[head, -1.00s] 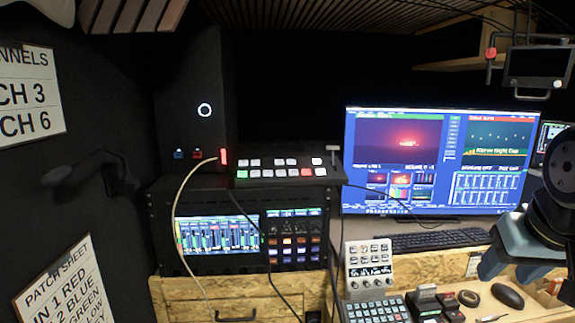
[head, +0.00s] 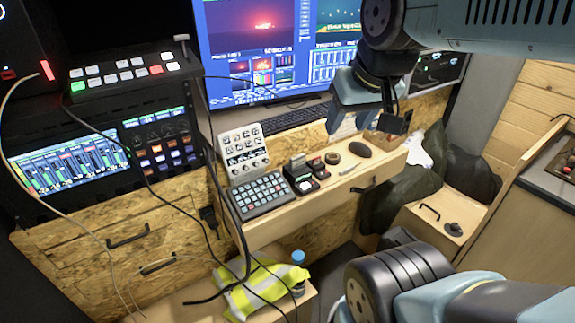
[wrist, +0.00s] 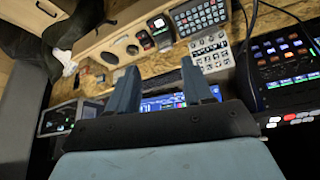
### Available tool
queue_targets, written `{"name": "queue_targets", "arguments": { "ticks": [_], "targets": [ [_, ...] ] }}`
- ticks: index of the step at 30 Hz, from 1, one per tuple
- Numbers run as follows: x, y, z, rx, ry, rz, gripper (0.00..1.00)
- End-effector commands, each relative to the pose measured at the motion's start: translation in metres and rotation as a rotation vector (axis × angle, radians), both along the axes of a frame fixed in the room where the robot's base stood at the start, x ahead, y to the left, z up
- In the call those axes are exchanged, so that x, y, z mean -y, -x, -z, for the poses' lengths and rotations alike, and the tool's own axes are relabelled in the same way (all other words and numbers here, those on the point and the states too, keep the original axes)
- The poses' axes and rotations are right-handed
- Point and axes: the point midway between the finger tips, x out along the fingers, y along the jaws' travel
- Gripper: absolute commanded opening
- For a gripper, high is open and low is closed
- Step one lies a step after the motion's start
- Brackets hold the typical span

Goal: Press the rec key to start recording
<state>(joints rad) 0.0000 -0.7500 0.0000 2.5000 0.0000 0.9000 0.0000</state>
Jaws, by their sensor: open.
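No key can be read as rec at this size. Several key panels show in the head view. A black switcher (head: 125,72) at the upper left has white keys, one green and one red key (head: 156,70). A white control panel (head: 243,150) with small keys and knobs stands on the desk. A grey keypad (head: 260,194) lies in front of it. Small dark boxes (head: 302,178), one with red on top, sit to its right. My gripper (head: 353,115) is open and empty above the desk, in front of the monitor. In the wrist view its blue fingers (wrist: 162,88) are apart, with the white panel (wrist: 211,52) to their right.
The monitor (head: 285,50) stands behind a black keyboard (head: 285,115). Black cables (head: 215,180) hang between the rack and the desk. A yellow vest (head: 250,290) and a bottle (head: 298,270) are below the desk.

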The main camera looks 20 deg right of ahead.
Motion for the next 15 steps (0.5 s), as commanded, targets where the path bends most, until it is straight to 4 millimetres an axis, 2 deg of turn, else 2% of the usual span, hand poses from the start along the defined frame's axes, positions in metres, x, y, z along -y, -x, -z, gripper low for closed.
{"name": "queue_targets", "arguments": {
  "ticks": [2,15],
  "targets": [
    [0.0,0.0,0.0,0.0,0.0,0.0,0.51],
    [0.0,0.0,0.0,0.0,0.0,0.0,0.09]
  ]
}}
